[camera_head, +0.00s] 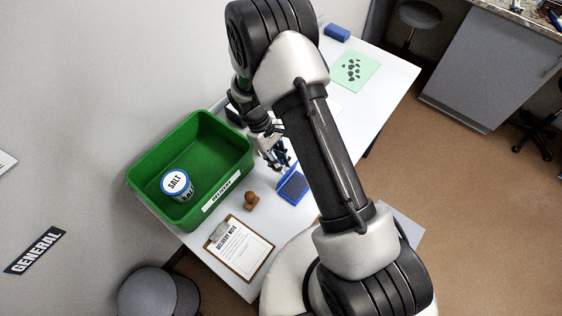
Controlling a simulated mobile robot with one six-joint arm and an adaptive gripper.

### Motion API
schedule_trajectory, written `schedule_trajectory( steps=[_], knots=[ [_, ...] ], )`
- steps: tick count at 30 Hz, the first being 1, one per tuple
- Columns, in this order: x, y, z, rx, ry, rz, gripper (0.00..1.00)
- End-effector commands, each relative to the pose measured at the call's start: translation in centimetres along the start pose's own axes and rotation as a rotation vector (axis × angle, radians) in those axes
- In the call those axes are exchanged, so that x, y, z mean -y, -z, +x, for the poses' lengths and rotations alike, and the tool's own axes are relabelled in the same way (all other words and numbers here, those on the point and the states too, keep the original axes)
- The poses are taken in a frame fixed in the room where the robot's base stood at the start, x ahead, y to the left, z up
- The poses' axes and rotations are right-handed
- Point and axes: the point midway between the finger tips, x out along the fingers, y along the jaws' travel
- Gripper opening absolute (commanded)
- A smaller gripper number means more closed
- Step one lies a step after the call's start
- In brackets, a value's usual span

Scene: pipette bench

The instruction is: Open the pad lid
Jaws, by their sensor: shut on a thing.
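The blue ink pad (293,188) lies on the white table to the right of the green crate. Its dark inking surface shows inside a blue frame. My gripper (280,161) is at the far edge of the pad, pointing down, and is shut on the pad lid. The lid is mostly hidden by the fingers and too small to make out clearly; its exact angle cannot be told. My arm passes just right of the pad.
A green crate (226,194) holds a salt tin (176,183). A wooden stamp (251,201) stands between the crate and the pad. A clipboard (239,248) lies in front. A green sheet (354,70) and a blue block (337,32) are at the far end.

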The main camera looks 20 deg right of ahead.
Motion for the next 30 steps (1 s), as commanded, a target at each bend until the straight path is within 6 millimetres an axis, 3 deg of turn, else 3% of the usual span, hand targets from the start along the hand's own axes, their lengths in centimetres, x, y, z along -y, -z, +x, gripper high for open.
schedule_trajectory(
  steps=[1,7,8,17,26,30],
  knots=[
    [0.3,1.8,0.9,-0.051,-0.002,0.002,0.00],
    [0.3,1.8,0.9,-0.051,-0.002,0.002,0.00],
    [0.3,1.8,0.9,-0.051,-0.001,0.002,0.18],
    [0.2,1.4,0.7,-0.047,-0.001,0.004,0.38],
    [0.1,1.4,0.5,-0.046,-0.002,0.004,0.38],
    [0.0,1.4,-0.7,-0.050,-0.004,0.005,0.38]
  ],
)
